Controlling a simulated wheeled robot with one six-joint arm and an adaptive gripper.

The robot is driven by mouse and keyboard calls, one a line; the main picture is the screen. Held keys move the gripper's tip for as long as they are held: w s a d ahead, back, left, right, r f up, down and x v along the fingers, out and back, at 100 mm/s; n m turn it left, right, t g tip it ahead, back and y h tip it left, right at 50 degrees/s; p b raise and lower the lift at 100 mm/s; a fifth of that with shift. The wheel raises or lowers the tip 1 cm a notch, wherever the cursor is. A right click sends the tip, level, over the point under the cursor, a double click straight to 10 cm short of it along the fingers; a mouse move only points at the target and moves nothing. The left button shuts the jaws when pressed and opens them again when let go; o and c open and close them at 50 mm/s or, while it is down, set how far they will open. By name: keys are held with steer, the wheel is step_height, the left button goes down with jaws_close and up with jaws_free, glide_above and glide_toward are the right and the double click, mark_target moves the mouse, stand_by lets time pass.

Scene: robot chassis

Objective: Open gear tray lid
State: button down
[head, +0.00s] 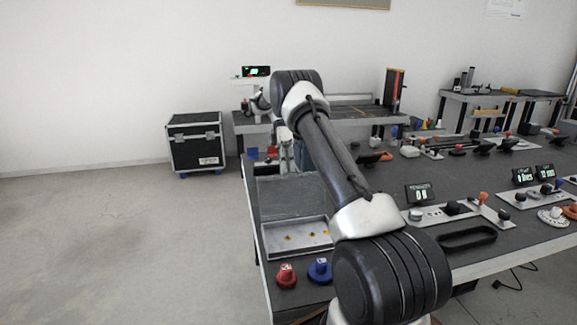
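The gear tray (268,246) is a shallow silver box at the left end of the dark table, with a few small yellow pieces inside. A flat grey panel (285,198), which looks like its lid, adjoins the tray's far edge; I cannot tell how far it is tilted. The tray's near part is uncovered. I see no contact with the panel.
A red knob (286,275) and a blue knob (320,269) stand in front of the tray. Consoles with small displays (421,194) and a black handle (466,237) occupy the right. A black case (196,143) stands on the floor; the left floor is clear.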

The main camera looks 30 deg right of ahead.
steer(key=shift+f+g, duration=0.5)
steer(key=shift+f, duration=0.65)
steer(key=c, duration=1.5)
jaws_free()
steer(key=shift+r, duration=0.15)
